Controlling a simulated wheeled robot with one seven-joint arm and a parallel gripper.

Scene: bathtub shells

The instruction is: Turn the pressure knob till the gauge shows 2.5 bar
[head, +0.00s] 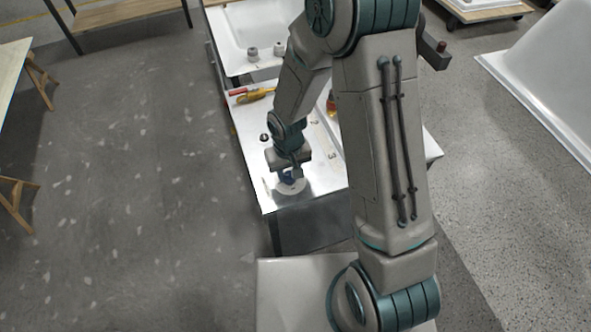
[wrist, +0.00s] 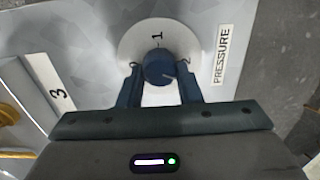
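The blue pressure knob (wrist: 159,68) stands on a round white disc (wrist: 130,45) marked "1" in the wrist view. A plate reading "PRESSURE" (wrist: 221,54) lies to the right of the disc. My gripper (wrist: 160,76) has one finger on each side of the knob. Its inner finger faces appear to meet the knob's sides, so it looks shut on it. In the head view my gripper (head: 289,176) is down over the white disc (head: 293,188) near the bench's front edge, largely hiding the knob. I cannot make out a gauge reading in either view.
The metal bench top (head: 320,180) carries a yellow tool (head: 256,95), a small dark round part (head: 264,137) and number labels, including a "3" (wrist: 58,96). A white tub (head: 228,40) with two grey fittings lies behind. Open floor (head: 150,190) is on the left.

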